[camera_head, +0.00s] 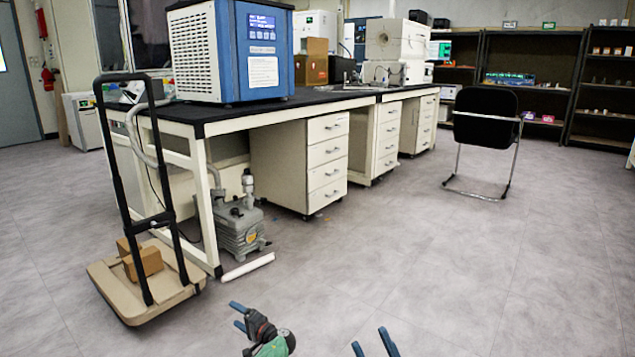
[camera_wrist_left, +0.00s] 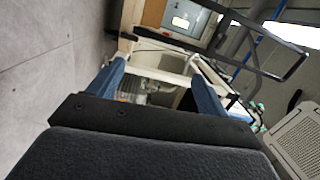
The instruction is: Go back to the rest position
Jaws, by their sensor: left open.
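My left gripper (camera_head: 237,315) is low in the head view, left of the middle, held over open floor. Its blue fingers are apart with nothing between them. In the left wrist view, the left gripper (camera_wrist_left: 157,70) also shows open and empty, with the bench area behind it. My right gripper (camera_head: 372,344) is at the bottom edge of the head view. Its two blue fingers are apart, with nothing seen between them; the rest of it is cut off by the frame.
A black-topped bench (camera_head: 230,117) carries a blue and white machine with a display (camera_head: 228,50). A hand cart (camera_head: 110,288) with brown boxes (camera_head: 142,262) stands at left. A grey pump (camera_head: 240,228) sits beneath the bench. A black chair (camera_head: 486,117) stands farther right.

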